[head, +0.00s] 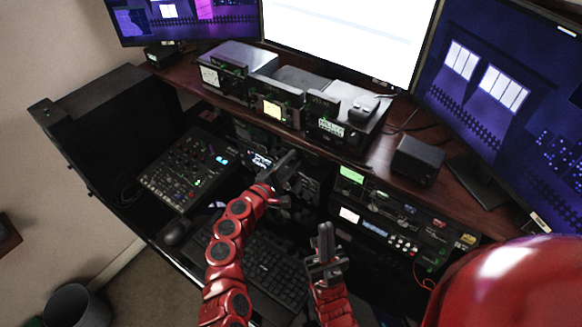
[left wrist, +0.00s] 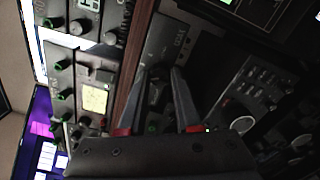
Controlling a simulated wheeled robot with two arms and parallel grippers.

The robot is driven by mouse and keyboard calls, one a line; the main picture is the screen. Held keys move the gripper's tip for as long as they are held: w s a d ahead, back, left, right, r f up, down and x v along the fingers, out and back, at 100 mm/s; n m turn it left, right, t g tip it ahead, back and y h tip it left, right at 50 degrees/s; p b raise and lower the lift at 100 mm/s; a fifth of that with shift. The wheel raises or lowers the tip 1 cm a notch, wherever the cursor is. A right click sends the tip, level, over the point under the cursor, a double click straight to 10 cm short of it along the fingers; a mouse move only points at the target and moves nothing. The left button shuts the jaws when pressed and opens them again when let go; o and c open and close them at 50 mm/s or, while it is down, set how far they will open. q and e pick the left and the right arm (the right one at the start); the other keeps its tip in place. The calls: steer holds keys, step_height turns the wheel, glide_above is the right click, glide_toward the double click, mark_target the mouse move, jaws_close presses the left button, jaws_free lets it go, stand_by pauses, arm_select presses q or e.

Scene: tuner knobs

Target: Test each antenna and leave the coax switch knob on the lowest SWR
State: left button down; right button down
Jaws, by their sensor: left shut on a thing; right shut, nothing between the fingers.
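My left gripper (head: 284,168) reaches in under the shelf's front edge. In the left wrist view its two fingers (left wrist: 163,72) are closed around a small dark knob (left wrist: 157,93), apparently the coax switch knob, on a dark panel below the shelf. The knob's pointer and markings are too dark to read. A tuner box with a yellow-lit meter (head: 271,109) stands on the shelf; the meter also shows in the left wrist view (left wrist: 95,98), its reading too small to tell. My right gripper (head: 323,240) is shut and empty, above the keyboard's right side.
The wooden shelf (head: 385,170) runs over the radio gear. A mixer (head: 185,168) lies at left, the keyboard (head: 265,265) in front. A rack with a green display (head: 351,175) is at right. Monitors stand behind; a black box (head: 417,160) sits on the shelf.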

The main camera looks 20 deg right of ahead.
arm_select(q)
steer(key=m+b, duration=0.4)
steer(key=shift+f, duration=0.15)
steer(key=shift+m+b, duration=0.5)
steer(key=shift+b, duration=0.15)
steer(key=c, duration=0.6)
jaws_free()
steer(key=shift+r, duration=0.2)
steer(key=b+v, duration=0.4)
steer(key=v, duration=1.3)
steer(key=shift+a, duration=0.2)
